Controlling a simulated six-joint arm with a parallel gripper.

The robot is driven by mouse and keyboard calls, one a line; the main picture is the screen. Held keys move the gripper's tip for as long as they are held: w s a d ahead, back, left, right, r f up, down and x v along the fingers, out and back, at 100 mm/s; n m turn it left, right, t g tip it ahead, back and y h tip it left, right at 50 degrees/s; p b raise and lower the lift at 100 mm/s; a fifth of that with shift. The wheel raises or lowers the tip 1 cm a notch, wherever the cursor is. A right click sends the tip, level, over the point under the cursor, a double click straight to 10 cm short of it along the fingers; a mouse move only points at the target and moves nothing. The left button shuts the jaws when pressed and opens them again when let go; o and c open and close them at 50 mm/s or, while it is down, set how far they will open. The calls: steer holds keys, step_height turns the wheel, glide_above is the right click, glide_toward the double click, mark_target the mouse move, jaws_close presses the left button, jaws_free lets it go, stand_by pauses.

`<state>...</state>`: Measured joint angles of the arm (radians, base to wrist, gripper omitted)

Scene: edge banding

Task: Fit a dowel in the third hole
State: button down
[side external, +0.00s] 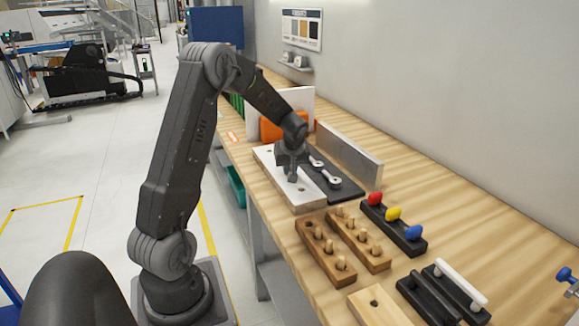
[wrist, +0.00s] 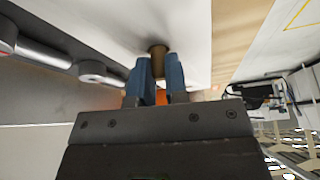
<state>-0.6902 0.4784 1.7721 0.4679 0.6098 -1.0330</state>
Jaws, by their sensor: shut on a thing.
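My gripper (side external: 292,177) is low over the white-topped board (side external: 311,203) on the bench. In the wrist view its two blue fingers (wrist: 160,82) are shut on a brown dowel (wrist: 157,56). The dowel's far end meets or nearly meets the white surface (wrist: 112,22); I cannot tell whether it is inside a hole. In the side view the gripper hides most of this spot and the held dowel. Two wooden racks, one at left (side external: 325,252) and one at right (side external: 358,240), hold several upright dowels.
A dark tray with metal wrenches (side external: 333,180) lies close along the board's right side. A black stand with red, yellow and blue knobs (side external: 393,222) is nearer the camera. A wooden block with a hole (side external: 378,308) and black rails with a white rod (side external: 460,283) are at the front.

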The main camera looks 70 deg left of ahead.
steer(key=shift+f, duration=0.1)
steer(key=c, duration=1.1)
jaws_free()
steer(key=shift+o, duration=0.2)
steer(key=shift+r, duration=2.55)
steer(key=d+r+m+t, duration=0.1)
steer(key=d+r+m, duration=0.15)
steer(key=d, duration=0.35)
steer(key=d+r+m, duration=0.2)
steer(key=d+r, duration=0.2)
steer(key=d, duration=0.2)
steer(key=s+d+r+m+t+h, duration=0.1)
steer(key=s+d+r+m+h, duration=0.1)
steer(key=s+d+m, duration=0.3)
steer(key=s+d+r+m+t+h, duration=0.2)
steer(key=s+d+m, duration=0.4)
steer(key=s+d, duration=0.5)
steer(key=d, duration=0.7)
steer(key=shift+s+d+t+h, duration=0.25)
steer(key=shift+s+t+h, duration=0.05)
steer(key=shift+h, duration=0.1)
